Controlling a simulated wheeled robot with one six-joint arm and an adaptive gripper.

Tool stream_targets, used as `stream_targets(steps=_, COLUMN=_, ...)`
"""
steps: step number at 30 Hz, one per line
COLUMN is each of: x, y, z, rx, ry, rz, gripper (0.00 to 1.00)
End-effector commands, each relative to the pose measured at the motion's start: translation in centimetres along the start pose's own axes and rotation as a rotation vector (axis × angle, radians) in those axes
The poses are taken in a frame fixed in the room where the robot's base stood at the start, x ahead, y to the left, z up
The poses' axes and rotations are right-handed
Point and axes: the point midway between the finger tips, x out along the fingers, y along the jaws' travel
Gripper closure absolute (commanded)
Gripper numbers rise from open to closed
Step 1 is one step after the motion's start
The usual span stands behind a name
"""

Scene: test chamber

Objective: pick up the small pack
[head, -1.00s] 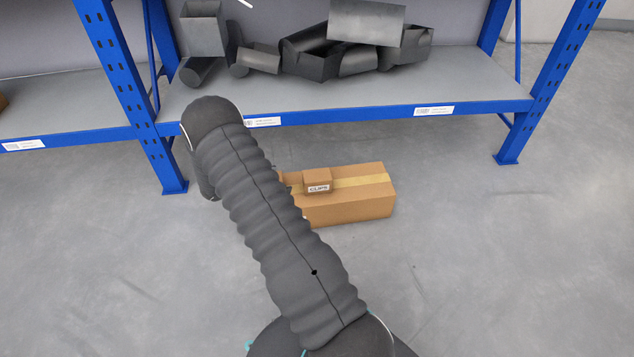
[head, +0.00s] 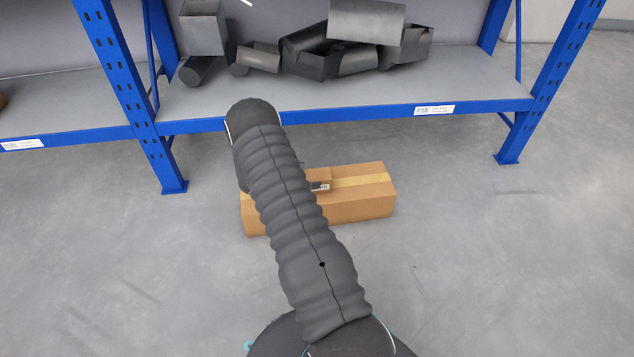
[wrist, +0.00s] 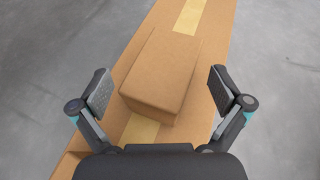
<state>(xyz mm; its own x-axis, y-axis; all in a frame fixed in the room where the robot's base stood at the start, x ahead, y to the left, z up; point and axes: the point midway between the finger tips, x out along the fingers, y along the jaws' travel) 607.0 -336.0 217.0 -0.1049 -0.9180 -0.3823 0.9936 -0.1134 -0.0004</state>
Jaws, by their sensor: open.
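The small pack (wrist: 160,78) is a brown cardboard box lying on top of a larger, long cardboard box (wrist: 209,58) with a yellow tape strip. In the wrist view my gripper (wrist: 160,88) is open, with one finger on each side of the pack and a gap to it on both sides. I cannot tell how far the fingertips are above the large box. The large box (head: 365,205) stands on the floor.
A blue-framed shelf (head: 350,120) stands behind the box, its lower board above floor level. Several dark grey containers and cylinders (head: 330,50) lie on it. The grey floor (head: 480,270) is clear to the right and in front.

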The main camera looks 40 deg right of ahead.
Motion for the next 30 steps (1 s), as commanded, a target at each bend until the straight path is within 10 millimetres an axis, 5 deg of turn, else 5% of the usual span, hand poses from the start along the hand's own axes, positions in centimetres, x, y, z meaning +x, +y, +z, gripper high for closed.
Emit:
stream_targets(steps=9, x=1.08, y=0.02, z=0.00, rx=0.000, ry=0.001, rz=0.001, gripper=0.00)
stream_targets(steps=17, x=1.08, y=-0.01, z=-0.01, rx=0.000, ry=0.001, rz=0.000, gripper=0.62)
stream_targets(steps=30, x=1.10, y=-0.04, z=0.00, rx=0.000, ry=0.001, rz=0.000, gripper=0.67)
